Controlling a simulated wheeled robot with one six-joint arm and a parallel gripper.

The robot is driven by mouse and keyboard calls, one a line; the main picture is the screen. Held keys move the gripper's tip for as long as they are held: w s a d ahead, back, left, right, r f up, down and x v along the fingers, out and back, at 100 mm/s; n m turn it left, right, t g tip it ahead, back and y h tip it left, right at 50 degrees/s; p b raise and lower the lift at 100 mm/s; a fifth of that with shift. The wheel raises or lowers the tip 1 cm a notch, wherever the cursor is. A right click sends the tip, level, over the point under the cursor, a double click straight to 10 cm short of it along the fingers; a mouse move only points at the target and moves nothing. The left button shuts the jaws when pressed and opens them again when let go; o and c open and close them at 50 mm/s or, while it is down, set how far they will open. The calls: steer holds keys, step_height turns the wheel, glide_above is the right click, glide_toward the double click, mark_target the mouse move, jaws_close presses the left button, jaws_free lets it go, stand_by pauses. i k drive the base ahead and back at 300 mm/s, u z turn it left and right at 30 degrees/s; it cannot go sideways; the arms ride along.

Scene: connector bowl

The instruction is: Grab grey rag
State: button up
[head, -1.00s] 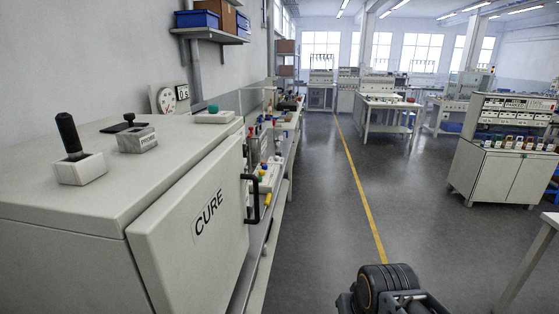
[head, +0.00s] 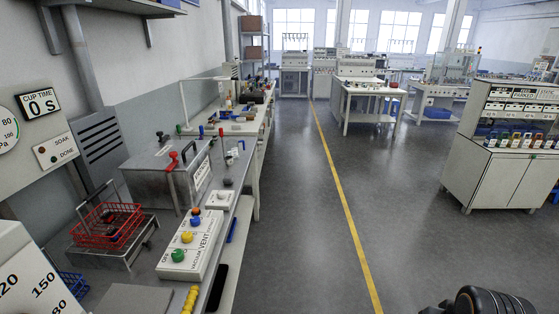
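I cannot make out a grey rag for certain. A flat grey piece (head: 135,299) lies at the bottom left of the bench, cut by the picture's lower edge; I cannot tell whether it is cloth or a plate. A small grey lump (head: 228,181) sits on the bench by the button panel, too small to identify. My gripper is not in view; only a black ribbed part of my arm shows at the bottom right.
A cabinet (head: 500,178) stands right. The floor (head: 290,240) with its yellow line is clear.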

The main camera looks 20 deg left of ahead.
mark_target(228, 179)
steer(key=u, duration=0.1)
steer(key=i, duration=1.75)
steer(key=u, duration=1.5)
steer(key=i, duration=1)
steer(key=u, duration=1.25)
steer(key=i, duration=0.2)
steer(key=z, duration=0.05)
